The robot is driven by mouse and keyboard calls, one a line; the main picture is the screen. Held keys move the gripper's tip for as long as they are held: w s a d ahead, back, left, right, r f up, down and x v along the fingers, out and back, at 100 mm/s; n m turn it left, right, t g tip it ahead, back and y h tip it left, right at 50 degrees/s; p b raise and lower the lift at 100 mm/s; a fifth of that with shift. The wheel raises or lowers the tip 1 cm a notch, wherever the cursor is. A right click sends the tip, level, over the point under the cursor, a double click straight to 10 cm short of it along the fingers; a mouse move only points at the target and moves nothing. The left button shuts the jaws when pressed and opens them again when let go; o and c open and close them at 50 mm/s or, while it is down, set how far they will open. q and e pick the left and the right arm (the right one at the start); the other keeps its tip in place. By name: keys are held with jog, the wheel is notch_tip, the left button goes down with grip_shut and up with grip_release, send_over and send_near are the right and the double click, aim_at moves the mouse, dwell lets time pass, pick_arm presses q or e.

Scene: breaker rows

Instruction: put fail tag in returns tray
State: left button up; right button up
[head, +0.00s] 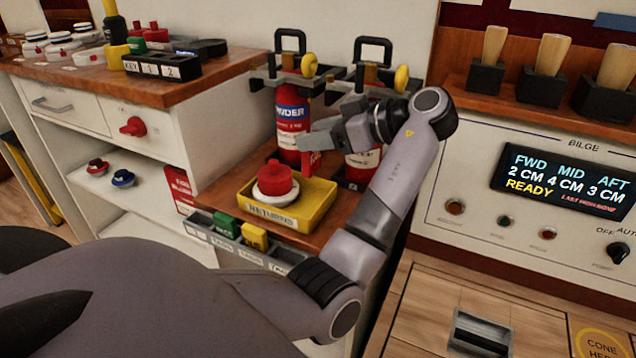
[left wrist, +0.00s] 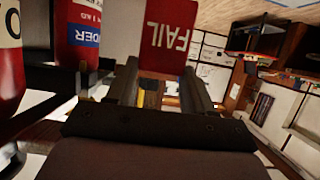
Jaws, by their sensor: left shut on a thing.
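The red fail tag (left wrist: 166,38) is held between the two fingers of my left gripper (left wrist: 160,88), its white FAIL lettering facing the left wrist camera. In the head view my left gripper (head: 318,142) is in front of the fire extinguishers, with a small red part of the tag (head: 311,163) below its fingers. The yellow returns tray (head: 318,207) stands on the wooden top below and slightly left of the gripper. A white round piece with a red knob (head: 274,182) sits in the tray. The tag is above the tray, apart from it. My right gripper is not in view.
Two red fire extinguishers (head: 291,112) stand in holders behind the tray, close to my left gripper. A narrow bin with green and yellow blocks (head: 227,225) hangs at the tray's front. The bilge panel (head: 540,190) is at the right, a white drawer cabinet (head: 65,112) at the left.

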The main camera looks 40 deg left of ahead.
aim_at(316, 159)
pick_arm(q)
notch_tip(316, 159, down, 5)
jog(key=shift+b, duration=0.5)
notch_tip(316, 159, down, 3)
jog(key=shift+f+b, duration=0.2)
jog(key=shift+b, duration=0.35)
jog(key=shift+f, duration=0.35)
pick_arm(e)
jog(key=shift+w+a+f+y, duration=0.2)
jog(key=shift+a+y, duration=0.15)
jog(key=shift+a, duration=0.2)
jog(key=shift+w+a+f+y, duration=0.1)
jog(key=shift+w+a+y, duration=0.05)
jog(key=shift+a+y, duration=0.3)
pick_arm(q)
jog(key=shift+f, duration=0.15)
jog(key=o, duration=1)
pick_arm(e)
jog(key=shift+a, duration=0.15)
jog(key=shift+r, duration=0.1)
